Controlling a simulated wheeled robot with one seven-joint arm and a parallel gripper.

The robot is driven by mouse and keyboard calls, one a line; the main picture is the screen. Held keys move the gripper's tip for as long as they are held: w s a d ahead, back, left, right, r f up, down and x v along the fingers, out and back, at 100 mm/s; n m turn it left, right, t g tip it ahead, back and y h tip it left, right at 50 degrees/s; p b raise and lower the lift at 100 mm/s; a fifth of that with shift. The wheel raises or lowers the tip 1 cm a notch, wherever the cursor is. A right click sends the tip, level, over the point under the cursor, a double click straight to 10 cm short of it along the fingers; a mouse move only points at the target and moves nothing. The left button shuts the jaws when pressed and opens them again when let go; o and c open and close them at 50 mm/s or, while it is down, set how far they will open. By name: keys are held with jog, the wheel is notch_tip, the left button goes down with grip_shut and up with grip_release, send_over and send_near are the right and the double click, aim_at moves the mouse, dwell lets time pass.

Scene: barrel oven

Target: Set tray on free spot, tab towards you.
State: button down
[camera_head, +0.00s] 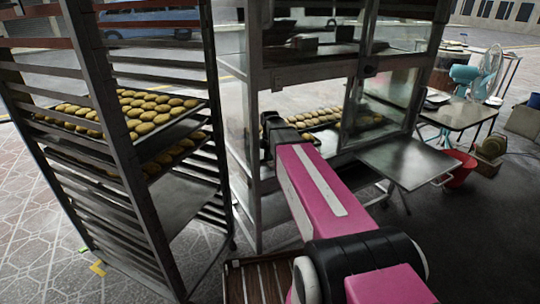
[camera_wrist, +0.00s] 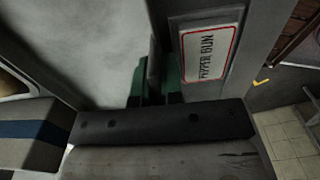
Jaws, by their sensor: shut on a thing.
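My gripper (camera_head: 272,128) reaches to the front left of the glass-sided cabinet in the head view. In the wrist view its green-padded fingers (camera_wrist: 156,82) are shut on a thin, dark edge, which I take for the tray's tab. A dark tray of golden buns (camera_head: 315,118) shows just beyond the gripper, at the cabinet's middle level. The arm hides where gripper and tray meet. A pale grey surface (camera_wrist: 85,35) fills the wrist view's upper left; I cannot tell if it is the tray.
A tall rack (camera_head: 130,150) at the left holds trays of buns (camera_head: 140,108) and a bare lower tray (camera_head: 185,205). A grey shelf (camera_head: 405,162) juts out at the cabinet's right. A "PEPPER BUN" sign (camera_wrist: 211,52) is close beside the fingers. A red bucket (camera_head: 458,170) stands farther right.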

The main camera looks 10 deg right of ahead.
jog(key=c, duration=1.5)
grip_release()
jog(key=shift+r, duration=0.1)
notch_tip(320, 180, up, 12)
